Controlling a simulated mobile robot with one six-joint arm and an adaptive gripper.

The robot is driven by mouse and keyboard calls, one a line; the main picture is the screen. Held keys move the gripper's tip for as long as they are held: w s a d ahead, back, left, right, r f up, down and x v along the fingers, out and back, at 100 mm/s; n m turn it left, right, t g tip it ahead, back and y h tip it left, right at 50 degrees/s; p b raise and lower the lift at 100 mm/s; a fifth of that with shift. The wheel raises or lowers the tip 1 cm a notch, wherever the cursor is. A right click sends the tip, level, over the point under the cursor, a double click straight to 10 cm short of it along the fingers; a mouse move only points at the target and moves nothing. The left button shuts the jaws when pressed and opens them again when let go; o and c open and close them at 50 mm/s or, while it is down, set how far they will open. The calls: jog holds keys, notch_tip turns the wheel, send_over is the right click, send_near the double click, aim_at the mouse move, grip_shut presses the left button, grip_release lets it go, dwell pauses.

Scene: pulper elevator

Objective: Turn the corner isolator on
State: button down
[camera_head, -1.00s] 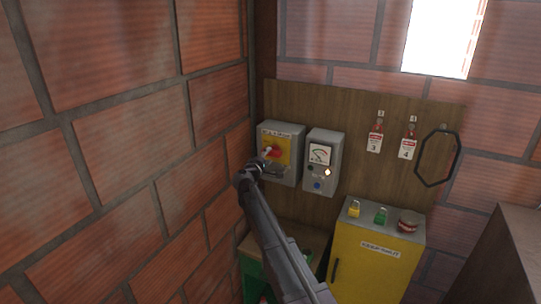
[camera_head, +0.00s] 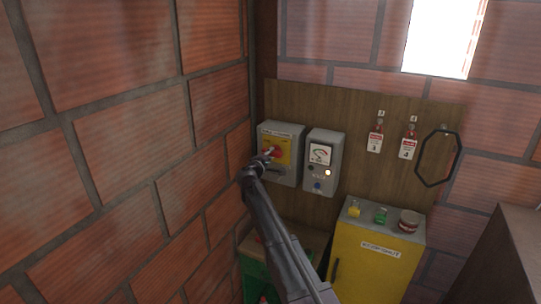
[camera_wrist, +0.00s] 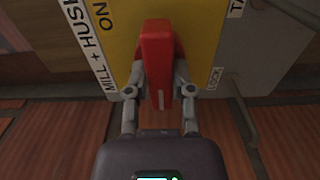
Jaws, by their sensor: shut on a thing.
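The corner isolator is a grey box (camera_head: 292,172) with a yellow plate (camera_head: 284,157), mounted on the wooden board in the corner. Its red handle (camera_wrist: 157,60) fills the middle of the wrist view, with its long side upright in that picture. The yellow plate there carries the labels "ON", "LOCK" and "MILL + HUSK", the last partly cut off. My gripper (camera_wrist: 157,85) has one finger on each side of the red handle and is shut on it. In the head view my gripper (camera_head: 266,157) reaches the isolator's front and partly covers the handle.
A grey meter box (camera_head: 323,162) with a dial, a lit lamp and a blue button is close on the right. A yellow cabinet (camera_head: 375,262) with padlocks and a red-and-white object on top stands below. Red tags (camera_head: 375,141) and a dark ring (camera_head: 437,158) hang further right. A brick wall (camera_head: 130,150) is close on the left.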

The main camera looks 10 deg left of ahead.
jog(key=shift+d+m, duration=0.1)
jog(key=shift+m, duration=0.3)
jog(key=m, duration=0.3)
jog(key=shift+r+m, duration=0.1)
jog(key=shift+m, duration=0.2)
jog(key=m, duration=0.4)
jog(key=shift+m, duration=0.3)
jog(key=m, duration=0.4)
jog(key=shift+d+r, duration=0.1)
jog(key=m, duration=0.4)
jog(key=shift+s+m, duration=0.1)
jog(key=shift+m, duration=0.3)
jog(key=shift+c, duration=2.4)
grip_release()
jog(key=shift+d, duration=0.1)
